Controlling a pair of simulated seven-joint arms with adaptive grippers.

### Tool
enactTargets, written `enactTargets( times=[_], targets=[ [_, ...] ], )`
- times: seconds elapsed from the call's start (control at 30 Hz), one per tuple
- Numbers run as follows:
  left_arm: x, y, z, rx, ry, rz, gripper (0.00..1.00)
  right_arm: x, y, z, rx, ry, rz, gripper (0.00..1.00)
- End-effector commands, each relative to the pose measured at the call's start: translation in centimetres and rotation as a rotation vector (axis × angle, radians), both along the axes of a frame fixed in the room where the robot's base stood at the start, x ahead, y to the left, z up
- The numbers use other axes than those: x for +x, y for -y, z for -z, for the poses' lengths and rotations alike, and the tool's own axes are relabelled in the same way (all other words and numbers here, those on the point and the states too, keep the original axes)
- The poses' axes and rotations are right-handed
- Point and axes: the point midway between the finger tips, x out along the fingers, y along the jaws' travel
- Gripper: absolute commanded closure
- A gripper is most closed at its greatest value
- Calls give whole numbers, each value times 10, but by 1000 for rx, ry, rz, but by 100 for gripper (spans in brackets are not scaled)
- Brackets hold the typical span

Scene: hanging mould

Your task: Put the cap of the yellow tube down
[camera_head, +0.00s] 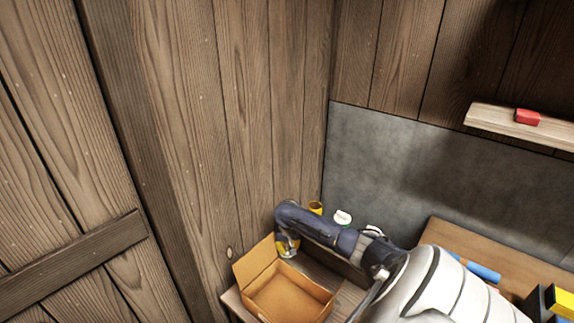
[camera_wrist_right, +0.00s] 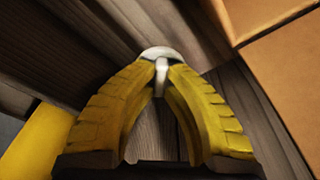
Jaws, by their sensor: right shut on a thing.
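My right gripper (camera_head: 288,246) is at the left end of the workbench, just behind the open cardboard box. In the right wrist view its yellow fingers (camera_wrist_right: 160,68) are closed at the tips on a small white cap (camera_wrist_right: 158,52) with a narrow stem. The cap is over dark wooden boards; I cannot tell whether it touches them. The cap cannot be made out in the head view. A yellow tube (camera_head: 316,207) stands near the wall behind the gripper. A yellow body, probably this tube (camera_wrist_right: 32,142), shows at the lower left of the wrist view. My left gripper is not in view.
The open cardboard box (camera_head: 243,268) is close to the gripper; its edge also shows in the wrist view (camera_wrist_right: 290,70). A white-topped item (camera_head: 342,217) stands behind my right arm. A blue cylinder (camera_head: 483,271) lies at right. A shelf (camera_head: 490,121) holds a red block (camera_head: 527,116).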

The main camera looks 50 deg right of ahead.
Motion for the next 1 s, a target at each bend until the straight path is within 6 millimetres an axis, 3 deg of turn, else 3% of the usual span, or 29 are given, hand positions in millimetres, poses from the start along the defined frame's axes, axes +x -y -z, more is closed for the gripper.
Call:
enactTargets(
  times=[0.23,0.7,0.73,0.9,1.0],
  targets=[
    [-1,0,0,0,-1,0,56,0,0,26,2,-1,2,100],
    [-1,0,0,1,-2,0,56,0,-1,31,2,-1,0,100],
    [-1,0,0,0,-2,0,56,0,0,31,1,0,0,86],
    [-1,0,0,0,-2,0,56,0,0,31,1,0,0,67],
    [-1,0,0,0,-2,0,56,0,0,31,1,-1,0,67]
  ],
)
